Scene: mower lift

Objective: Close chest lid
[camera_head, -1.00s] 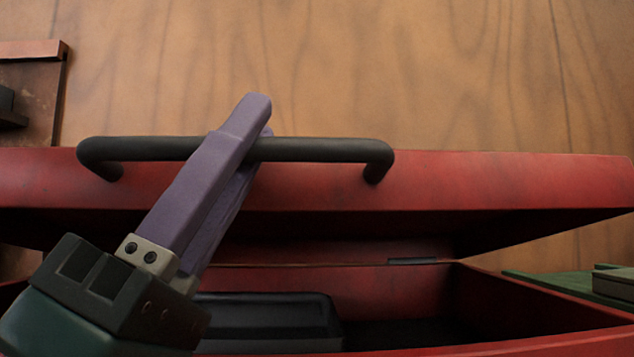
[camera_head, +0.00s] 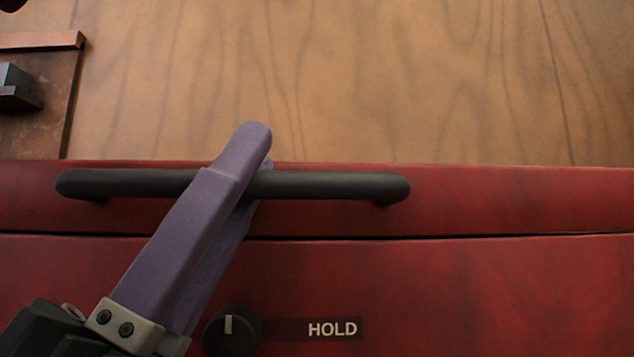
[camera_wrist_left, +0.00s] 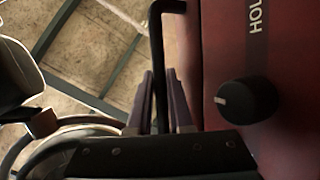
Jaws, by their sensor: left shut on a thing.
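The red chest (camera_head: 480,290) fills the lower part of the head view. Its lid (camera_head: 520,197) sits down on the body, with only a thin dark seam between them. A black bar handle (camera_head: 335,186) runs along the front of the lid. My left gripper (camera_head: 255,165) has its purple fingers shut around the handle, left of its middle. In the left wrist view the fingers (camera_wrist_left: 160,98) lie on both sides of the handle bar (camera_wrist_left: 155,50). The inside of the chest is hidden. My right gripper is not in view.
A black knob (camera_head: 232,330) with the word HOLD beside it is on the chest front, close to my left fingers. A brown wooden tray-like piece (camera_head: 50,95) with a dark block stands at the upper left.

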